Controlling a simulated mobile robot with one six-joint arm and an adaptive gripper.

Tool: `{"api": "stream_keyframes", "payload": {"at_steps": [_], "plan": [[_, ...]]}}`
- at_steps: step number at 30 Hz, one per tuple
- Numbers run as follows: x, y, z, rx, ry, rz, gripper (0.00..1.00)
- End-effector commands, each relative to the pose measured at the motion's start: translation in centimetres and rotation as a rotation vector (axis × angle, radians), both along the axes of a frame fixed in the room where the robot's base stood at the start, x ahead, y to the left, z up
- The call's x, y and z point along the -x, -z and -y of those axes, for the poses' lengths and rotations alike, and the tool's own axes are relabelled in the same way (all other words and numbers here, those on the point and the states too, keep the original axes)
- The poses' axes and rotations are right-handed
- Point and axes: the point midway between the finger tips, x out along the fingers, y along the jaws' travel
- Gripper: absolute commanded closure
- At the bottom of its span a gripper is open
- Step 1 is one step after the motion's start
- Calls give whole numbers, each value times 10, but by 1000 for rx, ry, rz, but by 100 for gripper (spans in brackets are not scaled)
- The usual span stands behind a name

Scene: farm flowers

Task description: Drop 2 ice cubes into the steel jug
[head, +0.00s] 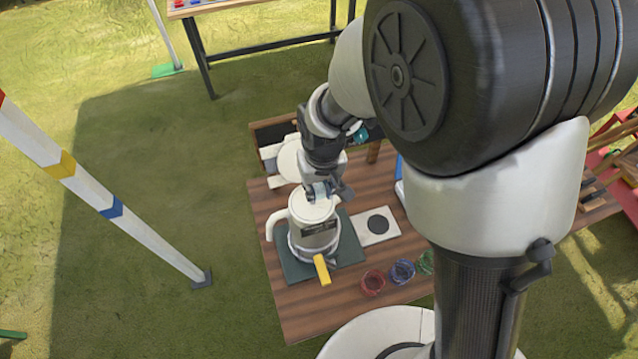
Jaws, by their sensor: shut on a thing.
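A pale jug (313,226) with a handle on its left and a dark label stands upright on a dark green mat (348,246) on the wooden table. A yellow piece (322,269) is at its front. My gripper (321,190) points down at the jug's top and is shut on a small pale bluish block, which looks like an ice cube. The block appears over or at the jug's top. I cannot tell whether it touches the jug. The inside of the jug cannot be made out. No other ice cube can be made out.
A white plate with a dark disc (378,225) lies right of the jug. Red (373,282), blue (402,271) and green (426,262) small bowls stand at the front right. Pale items and a dark box (272,132) are behind. A banded white pole (130,219) stands left.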

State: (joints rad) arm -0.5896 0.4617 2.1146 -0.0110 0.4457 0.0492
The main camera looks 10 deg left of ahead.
Motion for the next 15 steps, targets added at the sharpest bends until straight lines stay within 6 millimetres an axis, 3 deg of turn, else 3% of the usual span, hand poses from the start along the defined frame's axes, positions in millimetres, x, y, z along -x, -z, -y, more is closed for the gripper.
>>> {"api": "stream_keyframes", "payload": {"at_steps": [7, 8, 15], "plan": [[0, 1, 0, -1, 0, 1, 90], [0, 1, 0, -1, 0, 1, 75], [0, 1, 0, -1, 0, 1, 59]]}}
